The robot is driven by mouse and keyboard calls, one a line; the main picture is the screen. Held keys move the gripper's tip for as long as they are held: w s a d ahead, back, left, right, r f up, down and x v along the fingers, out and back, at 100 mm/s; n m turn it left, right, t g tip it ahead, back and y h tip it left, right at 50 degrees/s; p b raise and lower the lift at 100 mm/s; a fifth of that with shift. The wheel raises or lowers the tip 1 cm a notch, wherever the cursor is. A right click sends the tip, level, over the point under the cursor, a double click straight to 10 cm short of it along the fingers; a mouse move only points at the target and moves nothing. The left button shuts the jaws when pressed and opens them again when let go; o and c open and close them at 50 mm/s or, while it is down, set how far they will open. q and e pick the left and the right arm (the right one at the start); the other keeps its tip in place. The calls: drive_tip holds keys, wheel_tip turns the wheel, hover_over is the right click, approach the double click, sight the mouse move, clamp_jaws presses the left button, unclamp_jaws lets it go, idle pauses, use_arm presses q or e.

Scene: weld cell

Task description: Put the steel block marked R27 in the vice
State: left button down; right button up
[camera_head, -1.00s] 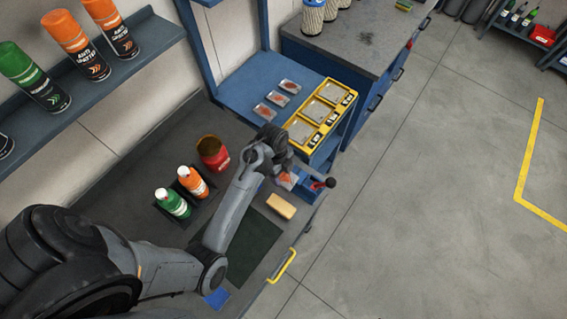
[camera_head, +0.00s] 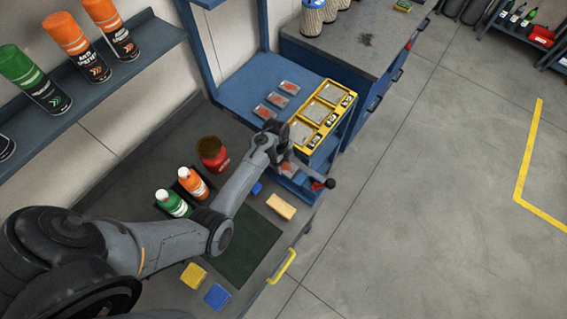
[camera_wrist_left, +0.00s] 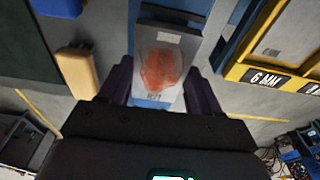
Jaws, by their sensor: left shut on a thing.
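In the head view the gripper (camera_head: 285,163) is at the blue vice (camera_head: 302,182), whose handle has a black knob (camera_head: 330,183). The block is mostly hidden there by the gripper. I cannot tell whether it rests on the vice or is held just above it. My right gripper is out of view.
A yellow tray (camera_head: 300,131) with grey plates stands beside the vice. Three rust-patched plates lie on the blue shelf (camera_head: 237,88). A tan block (camera_head: 281,206), red container (camera_head: 212,153), green bottle (camera_head: 173,203) and orange bottle (camera_head: 193,183) are on the bench.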

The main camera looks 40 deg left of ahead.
use_arm(q)
drive_tip(key=shift+w+f, duration=0.1)
drive_tip(key=shift+f, duration=0.3)
drive_tip(key=shift+f, duration=0.1)
drive_tip(key=shift+c, duration=1)
unclamp_jaws()
drive_tip(key=shift+f, duration=0.1)
wheel_tip(320, 180, up, 12)
drive_tip(key=a+f, duration=0.1)
drive_tip(key=a, duration=0.1)
drive_tip(key=s+d+r+n+t, duration=0.1)
drive_tip(key=s+d+r+n, duration=0.1)
drive_tip(key=s+d+n, duration=0.2)
drive_tip(key=s+d+r+n+t+y, duration=0.1)
drive_tip(key=s+d+r+n, duration=0.2)
drive_tip(key=s+n, duration=0.3)
drive_tip(key=s+d+r+n+t, duration=0.1)
drive_tip(key=s+d+n, duration=0.4)
drive_tip(key=s, duration=0.8)
drive_tip(key=shift+s+r+y, duration=0.2)
drive_tip(key=shift+r+y, duration=0.1)
drive_tip(key=shift+r, duration=0.4)
drive_tip(key=shift+r, duration=0.1)
